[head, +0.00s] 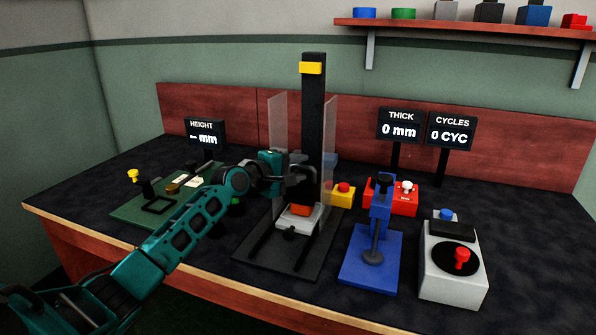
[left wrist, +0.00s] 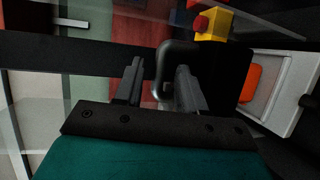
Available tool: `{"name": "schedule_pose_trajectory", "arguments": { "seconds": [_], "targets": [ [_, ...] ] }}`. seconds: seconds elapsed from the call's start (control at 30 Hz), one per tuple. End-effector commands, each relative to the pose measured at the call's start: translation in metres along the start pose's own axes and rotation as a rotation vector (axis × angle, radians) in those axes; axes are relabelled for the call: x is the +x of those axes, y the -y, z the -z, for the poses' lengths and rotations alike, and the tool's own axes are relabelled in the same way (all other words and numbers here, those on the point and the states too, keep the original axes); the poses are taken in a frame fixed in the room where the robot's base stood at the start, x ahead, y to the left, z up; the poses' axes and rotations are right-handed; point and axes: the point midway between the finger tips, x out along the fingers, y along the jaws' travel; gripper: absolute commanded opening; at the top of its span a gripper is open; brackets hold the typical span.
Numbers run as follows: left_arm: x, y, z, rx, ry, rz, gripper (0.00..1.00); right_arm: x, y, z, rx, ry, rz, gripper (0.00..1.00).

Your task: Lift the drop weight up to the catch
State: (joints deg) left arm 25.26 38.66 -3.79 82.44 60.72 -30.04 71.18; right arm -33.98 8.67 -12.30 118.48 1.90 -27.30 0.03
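The drop tower is a dark upright post (head: 313,115) between clear side panels, with a yellow piece (head: 311,68) near its top; which part is the catch is not clear. The dark drop weight (left wrist: 222,72) is low on the post, partly hidden by my gripper in the head view. Its grey bent handle (left wrist: 163,72) shows in the left wrist view. My left gripper (head: 299,175) is at the handle. In the left wrist view its two fingers (left wrist: 157,85) stand apart, with the handle's bar between them and a gap visible. My right gripper is out of view.
An orange block (head: 300,209) sits on a light holder below the weight. Right of the tower are a yellow box with a red button (head: 343,194), a blue stand (head: 372,260) and a grey machine (head: 455,275). A green board (head: 130,213) lies left.

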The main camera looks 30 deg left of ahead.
Motion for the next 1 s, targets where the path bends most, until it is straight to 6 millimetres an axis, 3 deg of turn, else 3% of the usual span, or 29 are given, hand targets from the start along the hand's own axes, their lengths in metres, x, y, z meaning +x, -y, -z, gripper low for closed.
{"name": "schedule_pose_trajectory", "arguments": {
  "seconds": [0.37,0.8,1.0],
  "targets": [
    [0.0045,-0.0001,-0.0003,0.001,0.000,0.001,0.40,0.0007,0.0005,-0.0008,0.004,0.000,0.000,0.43],
    [0.0042,-0.0001,-0.0002,0.001,0.000,0.001,0.00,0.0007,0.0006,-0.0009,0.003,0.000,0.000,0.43],
    [0.0042,-0.0001,-0.0001,0.001,0.000,0.001,0.00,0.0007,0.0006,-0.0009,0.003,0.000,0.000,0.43]
  ]
}}
